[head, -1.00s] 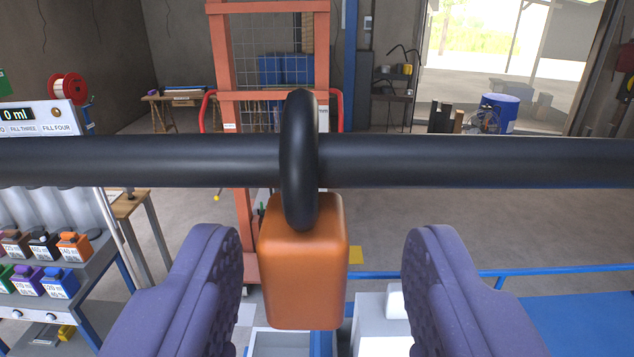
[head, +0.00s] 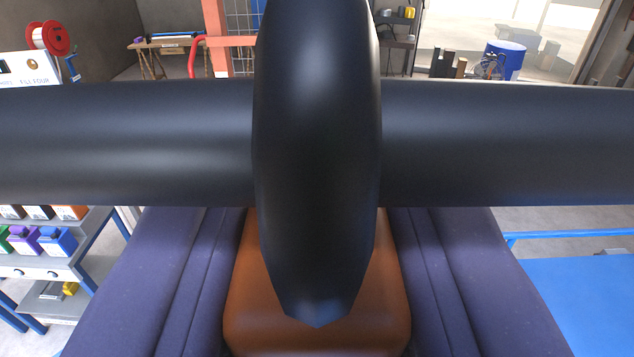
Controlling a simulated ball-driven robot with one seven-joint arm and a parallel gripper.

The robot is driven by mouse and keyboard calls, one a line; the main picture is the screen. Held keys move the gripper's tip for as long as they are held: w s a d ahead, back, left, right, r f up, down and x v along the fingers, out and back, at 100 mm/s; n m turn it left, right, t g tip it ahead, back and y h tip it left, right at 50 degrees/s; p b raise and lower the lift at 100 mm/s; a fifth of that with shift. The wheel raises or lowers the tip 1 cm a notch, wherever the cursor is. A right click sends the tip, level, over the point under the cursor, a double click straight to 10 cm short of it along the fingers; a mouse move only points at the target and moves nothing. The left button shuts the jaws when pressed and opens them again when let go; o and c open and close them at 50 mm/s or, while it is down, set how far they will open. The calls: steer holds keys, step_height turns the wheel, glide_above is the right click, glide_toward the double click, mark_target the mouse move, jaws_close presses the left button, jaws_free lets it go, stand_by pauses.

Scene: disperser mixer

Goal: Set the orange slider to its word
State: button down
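The orange slider block (head: 245,310) is very close in front of my camera, low in the middle of the picture. A black bar (head: 130,145) runs across the whole view behind the ring. I cannot tell whether the fingers press on the block. No word or scale for the slider is readable.
A grey rack with small coloured containers (head: 57,241) stands at the left. A red spool (head: 47,38) is above it. A blue surface (head: 590,300) with a blue rail lies at the lower right. Open floor and a blue drum (head: 503,60) are farther back.

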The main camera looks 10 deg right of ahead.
steer(key=shift+a+r+p, duration=0.15)
steer(key=shift+a+p, duration=0.2)
steer(key=shift+p, duration=0.15)
steer(key=a+p, duration=0.2)
steer(key=w+a+p, duration=0.1)
steer(key=a+p, duration=0.1)
steer(key=a, duration=0.1)
steer(key=shift+a+p, duration=0.1)
steer(key=shift+p, duration=0.25)
steer(key=c, duration=0.9)
jaws_free()
steer(key=s, duration=0.2)
steer(key=s+a+b, duration=0.1)
steer(key=s, duration=0.4)
steer(key=shift+s+a, duration=0.2)
steer(key=shift+s, duration=0.1)
steer(key=shift+f+b, duration=0.2)
steer(key=shift+b, duration=0.1)
